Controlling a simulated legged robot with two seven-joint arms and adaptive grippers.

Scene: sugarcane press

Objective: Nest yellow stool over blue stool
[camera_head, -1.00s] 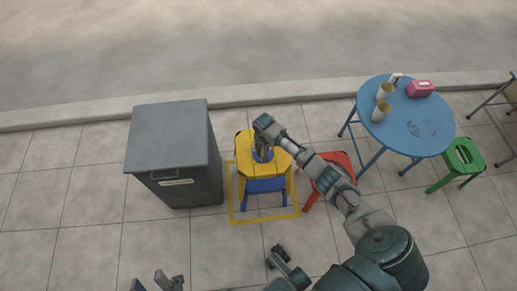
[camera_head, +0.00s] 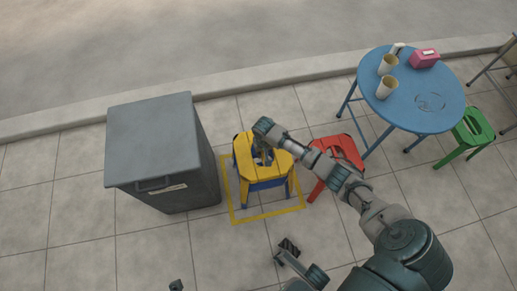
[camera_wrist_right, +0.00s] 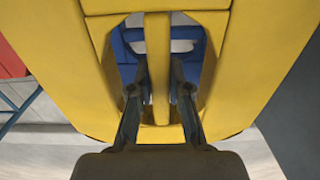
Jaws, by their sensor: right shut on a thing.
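The yellow stool (camera_head: 243,155) is upright over the blue stool (camera_head: 266,185), which stands on the pavement inside a yellow square outline. The yellow seat covers most of the blue one; blue shows below its front edge. My right gripper (camera_head: 262,152) is at the yellow seat's middle. In the wrist view my right gripper (camera_wrist_right: 160,90) has its fingers through the seat's two slots, shut on the middle bar (camera_wrist_right: 158,60) of the yellow stool. Blue (camera_wrist_right: 125,50) shows through the slots. I cannot tell whether the seats touch. Only a dark tip, likely my left gripper (camera_head: 176,286), shows at the bottom edge.
A grey cabinet (camera_head: 155,130) stands close left of the stools. A red stool (camera_head: 340,150) is close on the right, beside my right arm. A blue round table (camera_head: 425,105) with cups and a pink box, and a green stool (camera_head: 473,130), are farther right. Pavement in front is mostly clear.

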